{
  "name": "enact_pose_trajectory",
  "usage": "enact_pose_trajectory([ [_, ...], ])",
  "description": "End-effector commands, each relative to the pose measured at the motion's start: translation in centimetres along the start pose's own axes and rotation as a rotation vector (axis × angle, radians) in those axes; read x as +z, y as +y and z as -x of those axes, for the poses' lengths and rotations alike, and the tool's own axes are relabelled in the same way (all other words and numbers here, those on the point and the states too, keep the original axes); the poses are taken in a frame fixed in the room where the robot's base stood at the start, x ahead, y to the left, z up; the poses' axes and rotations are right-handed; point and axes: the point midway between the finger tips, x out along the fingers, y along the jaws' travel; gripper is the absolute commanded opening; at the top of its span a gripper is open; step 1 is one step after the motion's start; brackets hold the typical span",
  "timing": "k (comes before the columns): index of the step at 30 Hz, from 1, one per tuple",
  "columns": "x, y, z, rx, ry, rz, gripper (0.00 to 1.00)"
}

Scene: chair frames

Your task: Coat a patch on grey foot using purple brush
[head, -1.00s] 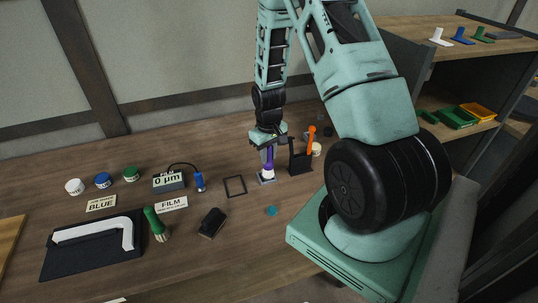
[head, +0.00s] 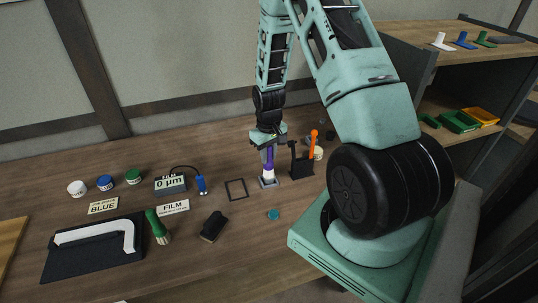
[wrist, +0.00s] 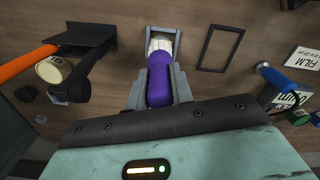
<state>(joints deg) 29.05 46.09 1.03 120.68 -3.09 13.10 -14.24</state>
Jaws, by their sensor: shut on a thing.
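My gripper (head: 268,146) is shut on the purple brush (head: 269,157), which hangs upright with its pale bristles down. In the wrist view, the purple handle (wrist: 159,82) sits between the two grey fingers. The brush's pale end is at a small grey piece (head: 263,184) on the table, which looks like the grey foot. The grey piece also shows around the brush end in the wrist view (wrist: 174,34). The bristles appear to be at its surface, but I cannot tell whether they touch. Any coated patch is hidden by the brush.
A black holder (head: 301,168) with an orange-handled brush (head: 313,138) and a pale pot (head: 317,153) stand just right. A thin black frame (head: 236,189) lies left, near the gauge (head: 170,184). A black block (head: 213,226) and teal disc (head: 273,214) lie in front.

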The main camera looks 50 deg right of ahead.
Motion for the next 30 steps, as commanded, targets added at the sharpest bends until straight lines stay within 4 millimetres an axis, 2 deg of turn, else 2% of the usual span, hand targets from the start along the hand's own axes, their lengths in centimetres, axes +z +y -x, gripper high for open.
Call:
enact_pose_trajectory([
  [9,-1.5,0.6,0.0,0.0,0.001,0.0,0.0],
  [19,-1.6,0.6,0.2,0.0,0.001,0.0,0.0],
  [30,-1.6,0.6,3.7,0.0,0.001,0.0,0.0],
])
